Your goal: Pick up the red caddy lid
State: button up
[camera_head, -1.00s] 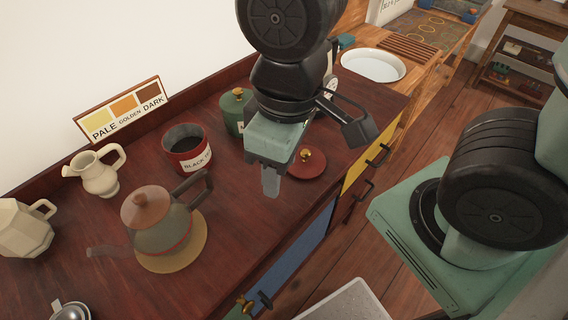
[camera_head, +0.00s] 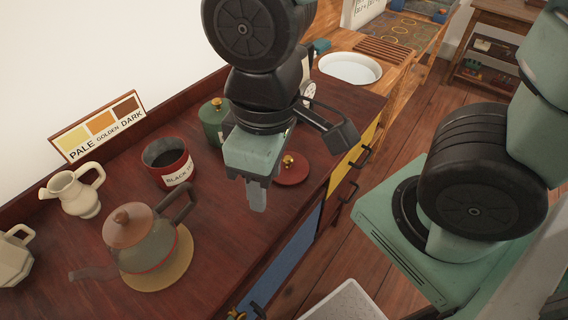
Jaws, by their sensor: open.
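The red caddy lid (camera_head: 293,173) is a flat round disc with a brass knob, lying on the dark wood counter near its front edge. Its left part is hidden behind my gripper. My gripper (camera_head: 257,196) points down over the counter, in front of and a little left of the lid in the picture. It is open and nothing shows between its fingers. The two fingers overlap in this view, so their gap is hard to see. I cannot tell its exact height above the counter.
A red caddy (camera_head: 168,163) labelled "BLACK" stands open left of my gripper. A green lidded caddy (camera_head: 213,120) stands behind it. A teapot (camera_head: 145,238) on a round mat (camera_head: 182,262) is at front left. A white basin (camera_head: 350,68) lies beyond.

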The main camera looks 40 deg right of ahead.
aim_at(295, 168)
jog(key=k+l+z, duration=0.15)
jog(key=z, duration=0.2)
jog(key=k+l+z, duration=0.1)
jog(key=z, duration=0.25)
jog(key=k+l+z, duration=0.1)
jog(key=l+z, duration=0.25)
jog(key=j, duration=0.1)
